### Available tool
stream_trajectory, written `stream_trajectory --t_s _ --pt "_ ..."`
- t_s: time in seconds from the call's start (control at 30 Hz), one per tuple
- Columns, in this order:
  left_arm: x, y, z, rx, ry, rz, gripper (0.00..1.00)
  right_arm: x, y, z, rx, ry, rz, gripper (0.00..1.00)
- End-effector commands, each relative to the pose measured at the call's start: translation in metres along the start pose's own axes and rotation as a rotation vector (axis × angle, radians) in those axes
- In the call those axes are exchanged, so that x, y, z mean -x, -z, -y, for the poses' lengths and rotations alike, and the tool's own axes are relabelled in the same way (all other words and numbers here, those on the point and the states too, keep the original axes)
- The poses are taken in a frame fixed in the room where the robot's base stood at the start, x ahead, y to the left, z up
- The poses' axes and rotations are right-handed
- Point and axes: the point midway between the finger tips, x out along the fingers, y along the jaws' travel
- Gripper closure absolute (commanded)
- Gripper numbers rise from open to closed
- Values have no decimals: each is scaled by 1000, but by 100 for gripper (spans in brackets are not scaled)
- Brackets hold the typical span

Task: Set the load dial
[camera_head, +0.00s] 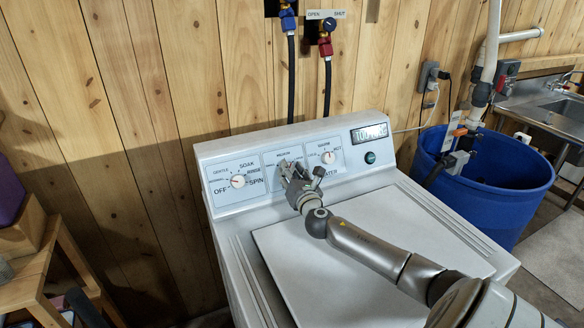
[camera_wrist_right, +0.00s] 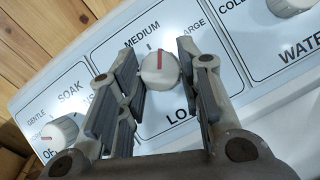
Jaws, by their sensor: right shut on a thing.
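The load dial (camera_wrist_right: 159,72) is a white round knob with a red pointer line, on the middle panel of the washer's console. Its pointer stands nearly straight up in the right wrist view, by the MEDIUM label and a little toward LARGE. My right gripper (camera_head: 290,172) is shut on the dial, with one dark finger pad on each side of it; the gripper also shows in the wrist view (camera_wrist_right: 158,82). In the head view my gripper hides most of the dial. My left gripper is not in view.
The cycle dial (camera_head: 238,181) is left of the load panel, the water dial (camera_head: 328,157) right. A lit display (camera_head: 369,133) and green button (camera_head: 370,157) are at the console's right. The washer lid (camera_head: 330,285) is closed. A blue barrel (camera_head: 520,212) stands right.

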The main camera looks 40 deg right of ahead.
Motion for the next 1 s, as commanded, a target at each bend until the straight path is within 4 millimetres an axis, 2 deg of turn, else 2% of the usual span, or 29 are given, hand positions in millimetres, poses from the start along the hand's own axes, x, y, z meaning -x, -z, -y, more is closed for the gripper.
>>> stream_trajectory --t_s 0.1,0.5,1.0 --pt "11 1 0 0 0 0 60 0 -3 -3 -101 51 6 90" --pt "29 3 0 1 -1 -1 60 -1 -3 -4 -352 185 21 90" --pt "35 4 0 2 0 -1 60 -1 -2 -4 -447 236 28 90"
